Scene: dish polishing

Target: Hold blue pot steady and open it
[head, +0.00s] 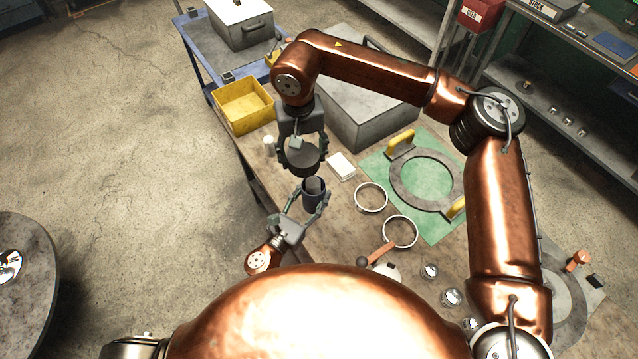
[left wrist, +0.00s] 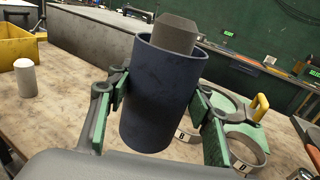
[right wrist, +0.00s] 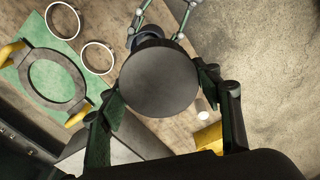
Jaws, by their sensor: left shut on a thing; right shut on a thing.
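The blue pot (head: 314,203) is a dark blue cylinder with an open top; it also shows in the left wrist view (left wrist: 158,100). A grey block with bevelled edges (left wrist: 175,34) stands up out of its mouth. My left gripper (head: 311,198) is shut around the pot's sides with its green pads. My right gripper (head: 302,154) is shut on a dark round lid (head: 303,160), which is apart from the pot and above it. In the right wrist view the lid (right wrist: 160,80) hides most of the pot. I cannot tell whether the pot's base touches the table.
Two metal rings (head: 370,197) and a green mat (head: 378,168) with a yellow-handled ring plate lie right of the pot.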

